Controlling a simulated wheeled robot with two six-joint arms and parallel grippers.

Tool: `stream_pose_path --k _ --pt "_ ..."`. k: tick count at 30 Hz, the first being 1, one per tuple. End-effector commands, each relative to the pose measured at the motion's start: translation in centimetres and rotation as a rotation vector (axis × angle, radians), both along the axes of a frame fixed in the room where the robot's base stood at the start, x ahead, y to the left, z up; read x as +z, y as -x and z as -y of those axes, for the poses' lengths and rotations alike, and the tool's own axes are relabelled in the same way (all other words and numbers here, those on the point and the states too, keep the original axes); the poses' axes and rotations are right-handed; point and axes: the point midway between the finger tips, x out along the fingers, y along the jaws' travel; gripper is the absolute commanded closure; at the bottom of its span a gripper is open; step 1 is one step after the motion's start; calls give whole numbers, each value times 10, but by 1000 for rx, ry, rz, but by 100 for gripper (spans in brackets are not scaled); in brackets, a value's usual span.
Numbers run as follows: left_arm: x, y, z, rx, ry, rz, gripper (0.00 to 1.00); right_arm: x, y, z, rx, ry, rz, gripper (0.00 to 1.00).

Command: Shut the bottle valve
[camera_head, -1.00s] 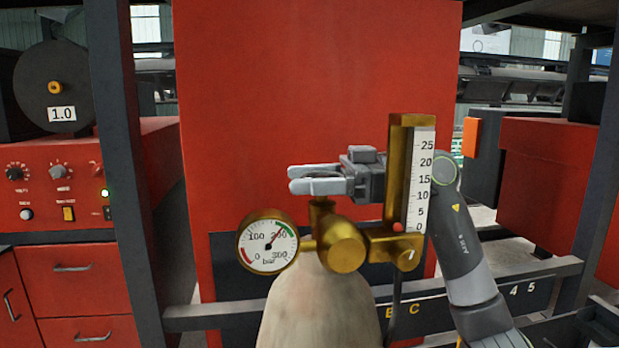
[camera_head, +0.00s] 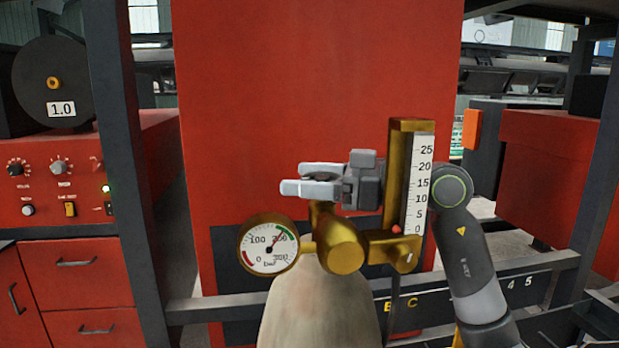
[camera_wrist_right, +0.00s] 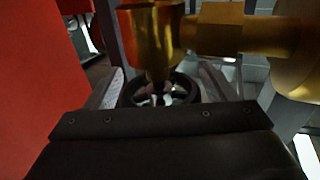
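A pale gas bottle (camera_head: 318,312) stands in front of me with a brass valve body (camera_head: 341,247) on top. Its dark handwheel (camera_wrist_right: 160,92) shows in the right wrist view below the brass stem. In the head view the fingers mostly hide the wheel. My right gripper (camera_head: 308,181) reaches in from the right, its grey fingers at the height of the wheel. In the right wrist view they lie on either side of its rim and appear to grip it. My left gripper is not in view.
A round pressure gauge (camera_head: 268,246) sits left of the valve. A brass flow meter with a white scale (camera_head: 419,182) stands close to my right gripper. A red panel (camera_head: 290,80) is behind. A red machine with knobs (camera_head: 60,185) stands left, beside a dark post.

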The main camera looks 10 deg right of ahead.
Motion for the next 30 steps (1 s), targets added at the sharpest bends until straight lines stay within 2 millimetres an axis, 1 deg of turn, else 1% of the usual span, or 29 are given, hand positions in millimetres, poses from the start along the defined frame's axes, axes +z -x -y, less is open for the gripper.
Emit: stream_pose_path --k 11,16,19,20,21,30 --pt "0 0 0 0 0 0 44 2 0 0 1 0 0 18" --pt "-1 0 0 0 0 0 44 12 0 0 1 -1 1 18" --pt "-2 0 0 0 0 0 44 25 0 0 1 0 3 18" --pt "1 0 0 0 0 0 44 31 0 0 2 0 2 18" --pt "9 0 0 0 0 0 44 37 0 0 2 0 0 18" --pt "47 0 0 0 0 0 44 74 0 0 1 0 0 18"
